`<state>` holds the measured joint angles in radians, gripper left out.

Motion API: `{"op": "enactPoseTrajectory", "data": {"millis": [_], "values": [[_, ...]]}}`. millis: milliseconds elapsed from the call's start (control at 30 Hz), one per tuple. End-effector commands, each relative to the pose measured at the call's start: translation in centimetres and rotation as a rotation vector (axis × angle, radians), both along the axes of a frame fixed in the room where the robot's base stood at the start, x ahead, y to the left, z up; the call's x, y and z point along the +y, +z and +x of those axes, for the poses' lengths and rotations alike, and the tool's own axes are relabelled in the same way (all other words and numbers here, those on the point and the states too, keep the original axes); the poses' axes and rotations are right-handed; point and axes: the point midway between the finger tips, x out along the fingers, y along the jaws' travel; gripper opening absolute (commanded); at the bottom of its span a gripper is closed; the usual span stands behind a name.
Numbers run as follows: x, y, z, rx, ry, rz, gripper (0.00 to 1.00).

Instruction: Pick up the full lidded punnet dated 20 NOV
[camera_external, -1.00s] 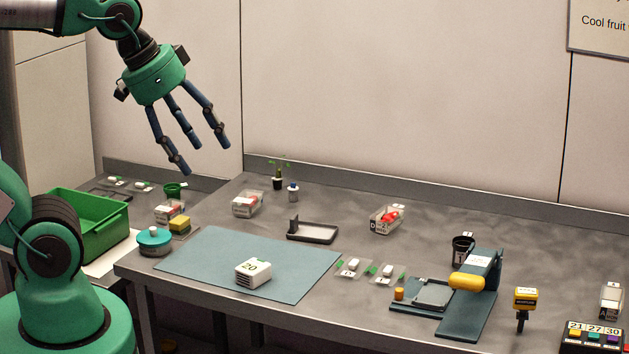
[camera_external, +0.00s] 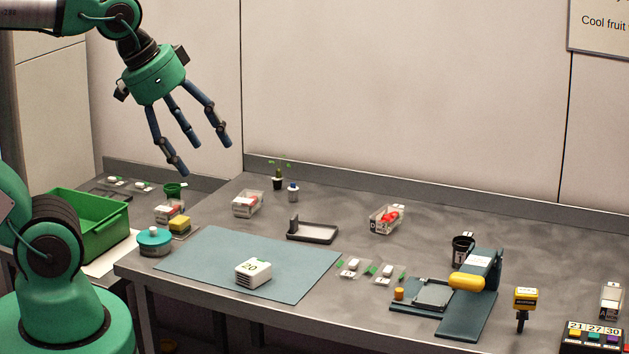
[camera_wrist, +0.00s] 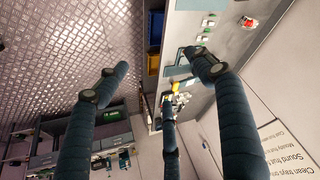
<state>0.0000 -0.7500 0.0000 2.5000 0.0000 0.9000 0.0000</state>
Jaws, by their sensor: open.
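My gripper (camera_external: 204,156) hangs high above the left part of the bench, its three dark blue fingers spread and empty. The wrist view also shows the spread fingers of my gripper (camera_wrist: 150,75), nothing between them. Clear punnets with red contents stand on the bench: one at back left (camera_external: 247,204), one at far left (camera_external: 169,210), one at back middle (camera_external: 386,219). Another punnet (camera_external: 611,302) stands at the right edge; its contents are unclear. Their labels are too small to read. A white box marked "20" (camera_external: 252,273) sits on the blue-green mat (camera_external: 210,250).
A green crate (camera_external: 92,232) stands at far left, near a teal round container (camera_external: 154,242). A dark tray (camera_external: 312,231) lies behind the mat. A blue stand with a yellow handle (camera_external: 467,281) and a yellow device (camera_external: 525,299) occupy the right. Most of the mat is clear.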

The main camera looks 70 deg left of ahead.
Motion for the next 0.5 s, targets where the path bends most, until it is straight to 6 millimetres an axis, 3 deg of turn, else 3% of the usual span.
{"op": "enactPoseTrajectory", "data": {"millis": [500], "values": [[0.31,0.25,0.56,0.004,0.011,0.0,0.86]]}}
